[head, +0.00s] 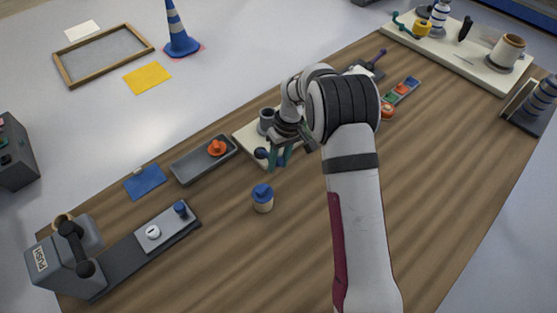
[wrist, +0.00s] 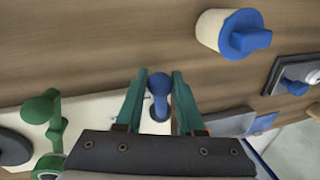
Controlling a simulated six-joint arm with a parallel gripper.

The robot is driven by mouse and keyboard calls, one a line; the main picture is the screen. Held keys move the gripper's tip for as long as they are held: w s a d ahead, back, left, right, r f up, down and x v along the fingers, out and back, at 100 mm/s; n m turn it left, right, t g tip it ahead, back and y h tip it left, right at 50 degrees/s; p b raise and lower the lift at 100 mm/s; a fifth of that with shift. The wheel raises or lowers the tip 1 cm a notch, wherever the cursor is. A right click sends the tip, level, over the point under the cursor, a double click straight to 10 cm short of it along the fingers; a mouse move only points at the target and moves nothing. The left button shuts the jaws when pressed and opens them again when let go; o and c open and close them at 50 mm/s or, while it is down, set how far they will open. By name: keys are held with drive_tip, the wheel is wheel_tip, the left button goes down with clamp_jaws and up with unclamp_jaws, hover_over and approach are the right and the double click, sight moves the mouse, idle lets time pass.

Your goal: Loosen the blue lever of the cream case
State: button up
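The cream case (wrist: 88,112) lies flat on the wooden table; its pale corner also shows in the head view (head: 247,136), partly hidden behind my arm. Its blue lever (wrist: 158,85) has a round knob end and stands over a round seat near the case's edge. My gripper (head: 278,163) has teal fingers, open and spread either side of the blue lever in the wrist view. I see gaps between lever and fingers, so no grip shows. A green lever (wrist: 45,110) stands farther left on the case. The rest of the case is hidden by my gripper body.
A cream cylinder with a blue cap (head: 263,198) stands close in front of the case. A grey tray with an orange knob (head: 217,147) is to the left. Bare table lies at the front.

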clamp_jaws()
idle(1.1)
